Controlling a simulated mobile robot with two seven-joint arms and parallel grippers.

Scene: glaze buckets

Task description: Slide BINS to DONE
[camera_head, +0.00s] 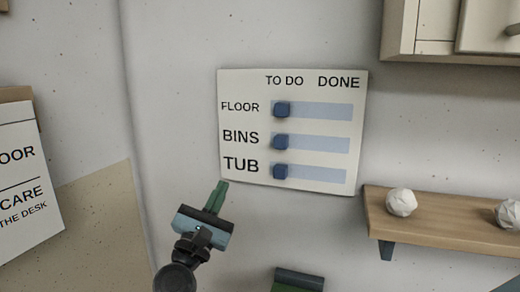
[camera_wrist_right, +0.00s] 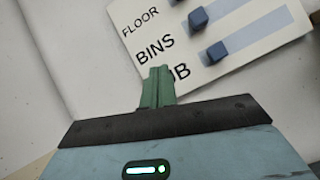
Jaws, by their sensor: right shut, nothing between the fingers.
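A white board (camera_head: 290,178) on the wall has rows FLOOR, BINS and TUB, with TO DO and DONE headings. The BINS knob (camera_head: 281,141), a dark blue block, is at the left, TO DO end of its pale blue track (camera_head: 325,143). It also shows in the wrist view (camera_wrist_right: 198,18). The FLOOR knob (camera_head: 282,109) and TUB knob (camera_head: 280,171) are also at the left ends. My right gripper (camera_head: 221,186) is shut and empty near the board's lower left corner, apart from the knobs. Its green fingers (camera_wrist_right: 157,72) partly cover the TUB label in the wrist view.
A wooden shelf (camera_head: 450,215) with white crumpled balls (camera_head: 401,202) is right of and below the board. A cabinet (camera_head: 430,45) hangs above right. A sign (camera_head: 22,190) is at the left. The wall around the board is clear.

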